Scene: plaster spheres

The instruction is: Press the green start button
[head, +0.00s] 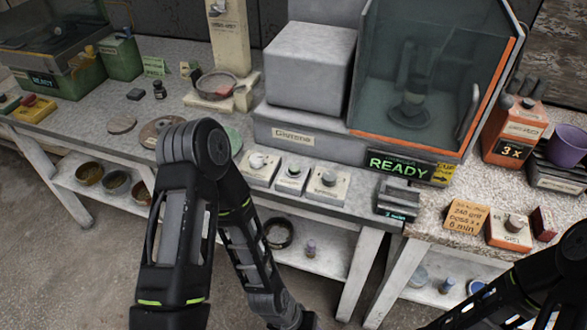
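Three small pale control boxes stand in a row at the front of the grey machine in the head view: a left one (259,164), a middle one (292,174) and a right one (327,182). Each has a rounded knob or button on top. The middle one looks slightly greenish, but the colour and labels are too small to be sure. My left arm bends in front of the bench, its elbow just left of these boxes and its forearm running down to the bottom edge. My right arm shows at the bottom right corner. Neither gripper is visible.
The grey machine (310,65) has a glass hood and a lit READY display (399,167). A dark block (398,196) sits right of the boxes. Orange boxes (508,231) stand on the speckled right bench. A green machine (60,75) is at far left, with a red button (29,101) nearby.

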